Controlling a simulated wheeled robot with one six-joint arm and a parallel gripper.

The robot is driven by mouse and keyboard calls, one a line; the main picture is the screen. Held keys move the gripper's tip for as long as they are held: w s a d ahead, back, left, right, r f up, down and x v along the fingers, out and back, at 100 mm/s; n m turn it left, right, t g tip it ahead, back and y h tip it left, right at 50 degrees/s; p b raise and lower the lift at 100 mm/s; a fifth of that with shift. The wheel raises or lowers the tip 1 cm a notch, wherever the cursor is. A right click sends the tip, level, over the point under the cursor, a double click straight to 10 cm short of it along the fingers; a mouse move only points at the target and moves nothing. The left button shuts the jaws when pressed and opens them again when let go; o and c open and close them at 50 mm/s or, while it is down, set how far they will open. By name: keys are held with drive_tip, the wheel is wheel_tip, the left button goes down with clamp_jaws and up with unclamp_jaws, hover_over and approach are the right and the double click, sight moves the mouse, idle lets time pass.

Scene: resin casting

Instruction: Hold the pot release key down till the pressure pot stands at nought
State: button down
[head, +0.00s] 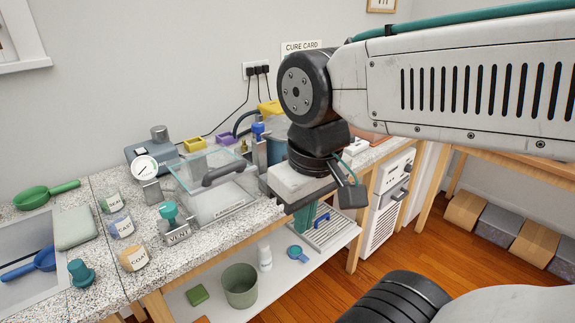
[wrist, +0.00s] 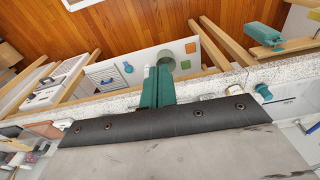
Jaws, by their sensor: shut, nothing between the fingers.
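My gripper (head: 304,222) hangs fingers down by the front edge of the speckled bench, right of the glass-lidded chamber. In the wrist view its green fingers (wrist: 157,88) are together, with nothing between them. A round white dial gauge (head: 146,168) stands at the back left of the chamber; its reading is too small to make out. A green knob (head: 169,211) stands on a block marked VENT in front of the chamber. I cannot pick out the pot release key or say for certain which thing is the pressure pot. My wrist hides part of the bench.
The clear-lidded chamber (head: 212,172) stands mid-bench. Labelled cups (head: 133,257) and a teal stopper (head: 82,274) stand at the left. A green bin (head: 240,286) and a white bottle (head: 265,257) stand on the lower shelf. A white cabinet (head: 385,210) stands at the right.

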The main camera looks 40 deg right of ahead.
drive_tip(key=w+d+m+t+y, duration=0.2)
drive_tip(key=w+m+t+y, duration=0.15)
drive_tip(key=w+m, duration=1.25)
drive_tip(key=w+d+f+m+t, duration=0.1)
drive_tip(key=w+d+m, duration=0.3)
drive_tip(key=w+d, duration=0.4)
drive_tip(key=w+d+f+m+t+h, duration=0.1)
drive_tip(key=w+d+f+m+t, duration=0.1)
drive_tip(key=w+d, duration=0.7)
drive_tip(key=shift+w+d+f+m+t, duration=0.25)
drive_tip(key=shift+w+m+t, duration=0.3)
drive_tip(key=shift+m, duration=0.65)
drive_tip(key=shift+f, duration=0.1)
drive_tip(key=shift+s+a+f, duration=0.1)
drive_tip(key=shift+f, duration=4.3)
